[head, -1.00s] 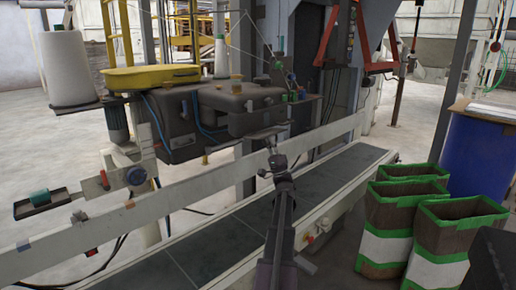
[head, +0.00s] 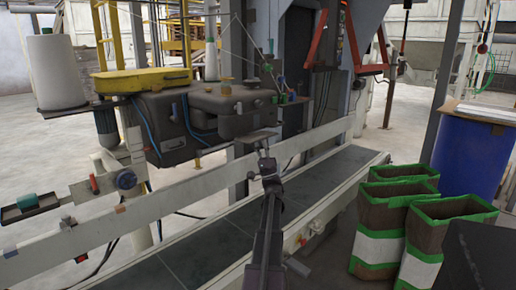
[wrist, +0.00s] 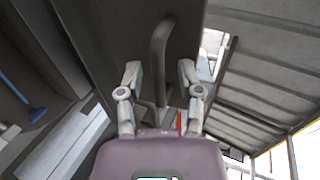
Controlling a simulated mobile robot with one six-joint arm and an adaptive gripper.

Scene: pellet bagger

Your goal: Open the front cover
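The dark grey sewing head (head: 215,112) hangs over the conveyor left of centre in the head view. Its boxy front housing, likely the front cover (head: 240,112), faces me. In the wrist view a dark panel (wrist: 110,40) fills the upper middle, with a curved bar handle (wrist: 158,62) on it. My gripper (wrist: 159,74) is open, its two fingers apart on either side of the handle in the picture. I see no contact, and the depth gap is unclear. In the head view my gripper (head: 266,162) is small, below and right of the housing.
The conveyor (head: 235,225) with a pale side rail (head: 150,210) runs below the sewing head. Several open bags with green rims (head: 395,190) stand at right, near a blue barrel (head: 465,155). A white thread cone (head: 60,72) stands at left.

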